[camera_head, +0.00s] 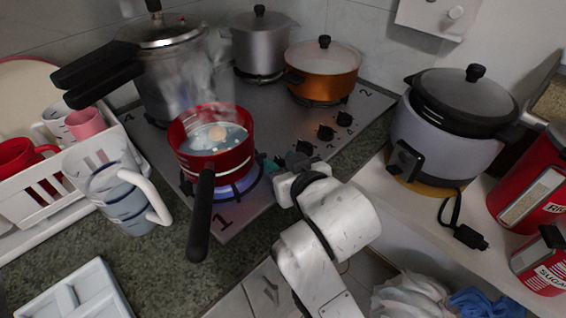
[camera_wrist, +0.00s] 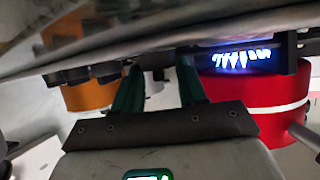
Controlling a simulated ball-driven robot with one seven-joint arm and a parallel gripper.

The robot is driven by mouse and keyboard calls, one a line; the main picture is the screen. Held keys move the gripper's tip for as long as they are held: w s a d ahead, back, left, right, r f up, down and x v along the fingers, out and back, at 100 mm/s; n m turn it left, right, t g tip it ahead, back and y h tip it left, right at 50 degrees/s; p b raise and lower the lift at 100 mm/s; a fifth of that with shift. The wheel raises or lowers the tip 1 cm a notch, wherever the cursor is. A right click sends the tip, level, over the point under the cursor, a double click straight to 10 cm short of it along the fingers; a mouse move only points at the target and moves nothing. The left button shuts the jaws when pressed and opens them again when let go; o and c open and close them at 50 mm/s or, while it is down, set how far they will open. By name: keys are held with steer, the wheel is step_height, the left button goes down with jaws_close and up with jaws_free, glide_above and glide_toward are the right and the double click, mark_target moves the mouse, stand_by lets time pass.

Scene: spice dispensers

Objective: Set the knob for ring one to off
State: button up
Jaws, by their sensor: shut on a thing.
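The steel stove (camera_head: 268,117) bears a "1" mark at its front corner. Ring one's burner (camera_head: 240,187) shows a blue flame under the red pan (camera_head: 215,163); the flame (camera_wrist: 240,57) is also lit in the wrist view. Several black knobs line the stove's right edge, three of them showing clearly, such as the middle one (camera_head: 326,132). My gripper (camera_head: 270,165) is at the near end of this row, beside ring one. In the wrist view its green fingers (camera_wrist: 158,75) are closed around a dark knob, mostly hidden between them. The knob's pointer direction cannot be seen.
The pan's black handle (camera_head: 201,215) sticks out over the counter's front, left of my arm. A pressure cooker (camera_head: 175,85), a grey pot (camera_head: 260,42) and an orange pot (camera_head: 322,68) stand behind. A rice cooker (camera_head: 447,135) stands at right.

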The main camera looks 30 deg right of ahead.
steer(key=shift+d+r+n+y+p, duration=0.15)
steer(key=shift+r+n+y+p, duration=0.2)
steer(key=shift+p, duration=0.55)
steer(key=shift+n+y+p, duration=0.55)
steer(key=shift+y+p, duration=0.2)
steer(key=shift+p, duration=0.3)
steer(key=shift+d+f+n+y+p, duration=0.15)
steer(key=shift+n+y+p, duration=0.7)
steer(key=shift+p, duration=0.4)
steer(key=shift+f+n+g+y+p, duration=0.15)
steer(key=shift+n+g+y+p, duration=0.2)
steer(key=shift+y+p, duration=0.15)
steer(key=o, duration=1)
